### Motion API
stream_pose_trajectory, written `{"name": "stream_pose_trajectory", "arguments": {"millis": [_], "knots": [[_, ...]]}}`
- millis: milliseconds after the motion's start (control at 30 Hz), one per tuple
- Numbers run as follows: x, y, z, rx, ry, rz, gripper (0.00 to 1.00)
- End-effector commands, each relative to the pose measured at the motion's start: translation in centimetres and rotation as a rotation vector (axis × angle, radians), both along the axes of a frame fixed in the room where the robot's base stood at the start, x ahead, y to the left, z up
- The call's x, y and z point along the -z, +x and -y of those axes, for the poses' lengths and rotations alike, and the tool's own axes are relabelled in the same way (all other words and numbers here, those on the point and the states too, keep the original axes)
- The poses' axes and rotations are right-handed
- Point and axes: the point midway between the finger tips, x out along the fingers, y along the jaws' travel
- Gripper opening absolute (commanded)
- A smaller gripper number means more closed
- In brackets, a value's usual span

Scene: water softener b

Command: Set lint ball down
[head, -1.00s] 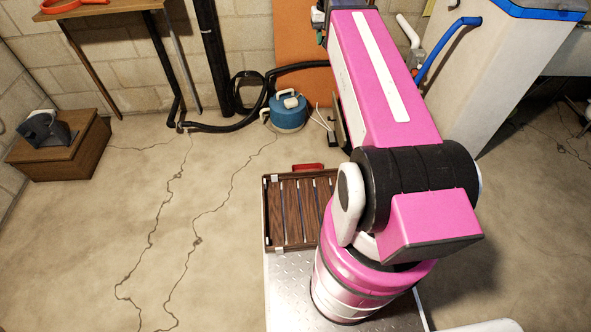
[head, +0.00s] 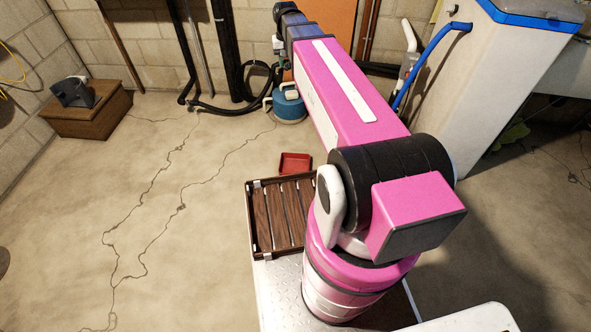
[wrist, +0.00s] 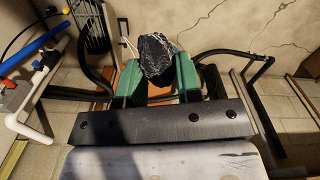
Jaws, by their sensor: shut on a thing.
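The lint ball (wrist: 156,54) is a dark grey, crumpled lump in the wrist view. My gripper (wrist: 157,68) has two green fingers and is shut on it, one finger at each side. The ball is held off the floor. In the head view my arm reaches away toward the back wall, and its far end is small there; I cannot make out the ball in that view.
A blue canister (head: 288,106) and black hoses stand by the back wall. A red tray (head: 295,163) lies beyond my slatted wooden rack. A wooden box (head: 90,115) is at left, a white cabinet (head: 490,80) at right. The cracked floor at left is clear.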

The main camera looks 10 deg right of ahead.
Motion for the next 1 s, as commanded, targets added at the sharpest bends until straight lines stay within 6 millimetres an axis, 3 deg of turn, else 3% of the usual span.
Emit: {"name": "stream_pose_trajectory", "arguments": {"millis": [33, 200, 500, 767, 1000], "knots": [[2.0, 1.3, -0.4, 0.007, 0.000, -0.004, 0.09], [8.2, 3.8, -1.7, 0.035, -0.001, -0.005, 0.09], [20.0, 6.8, -4.0, 0.087, -0.001, -0.004, 0.09], [31.1, 7.8, -5.9, 0.130, -0.001, -0.004, 0.09], [42.0, 7.3, -7.6, 0.171, -0.001, -0.004, 0.09]]}}
